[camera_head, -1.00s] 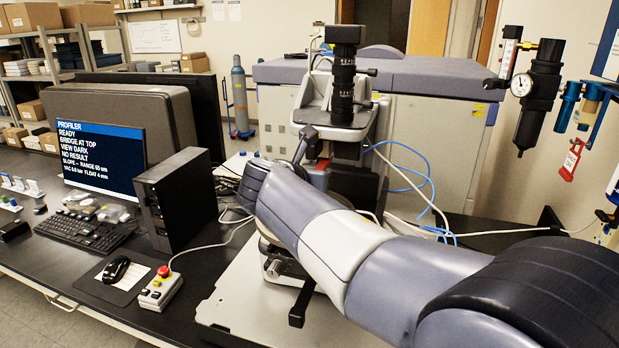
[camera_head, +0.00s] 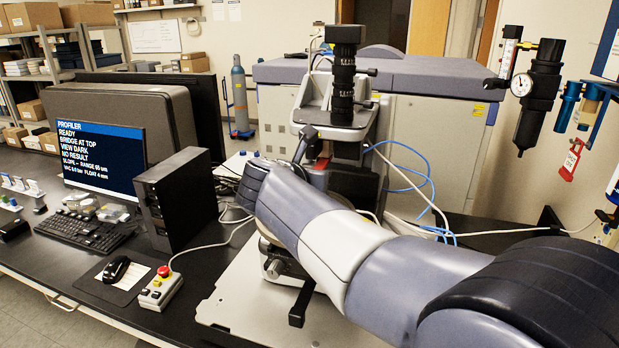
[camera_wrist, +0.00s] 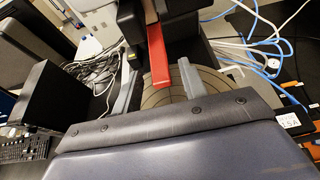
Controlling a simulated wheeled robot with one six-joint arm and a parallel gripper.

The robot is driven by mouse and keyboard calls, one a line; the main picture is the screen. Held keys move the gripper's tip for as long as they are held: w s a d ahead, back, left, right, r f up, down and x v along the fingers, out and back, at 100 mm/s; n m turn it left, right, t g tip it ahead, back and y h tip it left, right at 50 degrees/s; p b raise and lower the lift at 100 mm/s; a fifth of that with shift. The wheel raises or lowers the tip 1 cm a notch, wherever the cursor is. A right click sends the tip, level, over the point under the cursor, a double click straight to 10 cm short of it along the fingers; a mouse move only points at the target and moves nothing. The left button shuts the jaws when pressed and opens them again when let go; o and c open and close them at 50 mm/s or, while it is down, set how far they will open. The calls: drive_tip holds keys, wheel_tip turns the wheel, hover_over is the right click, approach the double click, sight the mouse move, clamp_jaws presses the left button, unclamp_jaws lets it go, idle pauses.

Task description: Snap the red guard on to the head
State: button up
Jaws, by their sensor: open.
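The red guard (camera_wrist: 157,55) is a narrow red strip in the wrist view, standing against the dark head (camera_wrist: 181,18) of the profiler. Its near end hangs over the round stage (camera_wrist: 157,97). Whether it is fully seated on the head cannot be told. My gripper (camera_wrist: 157,86) is open, with one grey finger on each side of the guard's near end and visible gaps between. In the head view a bit of red (camera_head: 320,177) shows under the microscope column (camera_head: 343,85); my arm hides most of the head and my fingers.
A black computer box (camera_head: 180,200) stands left of the profiler, with a stop-button box (camera_head: 160,288) in front. Blue and white cables (camera_wrist: 265,45) run to the right of the head. The pale base plate (camera_head: 240,300) is clear at its front left.

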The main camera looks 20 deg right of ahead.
drive_tip(key=shift+s+a, duration=0.75)
drive_tip(key=shift+s, duration=0.35)
drive_tip(key=shift+s+a, duration=0.75)
drive_tip(key=shift+s, duration=0.35)
drive_tip(key=shift+s+a, duration=0.75)
drive_tip(key=shift+s, duration=0.35)
drive_tip(key=b+v, duration=0.2)
drive_tip(key=v, duration=0.8)
drive_tip(key=shift+s+a+r, duration=0.2)
drive_tip(key=shift+s, duration=0.1)
drive_tip(key=shift+w, duration=0.1)
drive_tip(key=p+x, duration=0.2)
drive_tip(key=x, duration=0.9)
drive_tip(key=shift+w+d, duration=0.25)
drive_tip(key=shift+d, duration=0.05)
drive_tip(key=shift+w+d, duration=0.35)
drive_tip(key=shift+w, duration=0.25)
